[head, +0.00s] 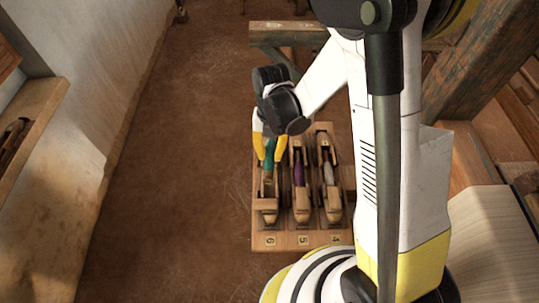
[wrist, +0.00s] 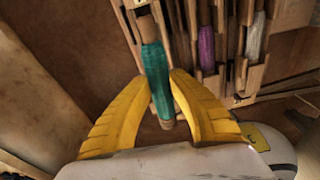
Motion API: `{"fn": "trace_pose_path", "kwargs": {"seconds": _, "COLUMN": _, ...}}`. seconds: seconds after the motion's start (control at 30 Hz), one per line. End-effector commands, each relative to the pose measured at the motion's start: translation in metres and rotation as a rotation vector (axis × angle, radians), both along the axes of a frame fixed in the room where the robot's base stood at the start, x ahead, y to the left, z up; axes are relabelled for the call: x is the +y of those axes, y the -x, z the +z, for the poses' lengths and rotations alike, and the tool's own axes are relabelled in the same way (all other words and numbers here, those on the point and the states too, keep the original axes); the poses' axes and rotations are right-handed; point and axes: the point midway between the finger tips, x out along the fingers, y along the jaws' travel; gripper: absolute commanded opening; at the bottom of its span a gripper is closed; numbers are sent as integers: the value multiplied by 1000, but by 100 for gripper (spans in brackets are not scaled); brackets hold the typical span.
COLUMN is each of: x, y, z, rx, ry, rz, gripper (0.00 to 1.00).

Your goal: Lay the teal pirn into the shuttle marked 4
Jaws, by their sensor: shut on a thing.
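The teal pirn (head: 268,158) is held between the yellow fingers of my gripper (head: 270,150), over the left shuttle (head: 268,205) of the rack. In the wrist view the teal pirn (wrist: 158,75) runs lengthwise between the fingertips (wrist: 172,95), its bare end toward the rack. I cannot tell whether it touches the left shuttle. The shuttle marked 4 (head: 333,211) is at the right of the rack and appears to hold a pale grey pirn (head: 328,174). The middle shuttle, marked 5 (head: 302,212), holds a purple pirn (head: 299,174).
The wooden rack (head: 285,241) stands on the brown earth floor (head: 160,200), which is clear to its left. A wooden beam frame (head: 285,27) is behind the rack. A ledge (head: 40,110) runs along the wall at far left. A pale cloth surface (head: 495,225) is at right.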

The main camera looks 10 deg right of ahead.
Motion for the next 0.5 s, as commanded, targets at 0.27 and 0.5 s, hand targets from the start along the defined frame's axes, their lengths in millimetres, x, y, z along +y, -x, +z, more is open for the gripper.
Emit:
{"fn": "trace_pose_path", "kwargs": {"seconds": 0.27, "x": 2, "y": 3, "z": -10, "rx": 0, "ry": -1, "rz": 91, "gripper": 0}}
{"fn": "trace_pose_path", "kwargs": {"seconds": 0.5, "x": 2, "y": 2, "z": -30, "rx": -1, "ry": 0, "rz": 88, "gripper": 0}}
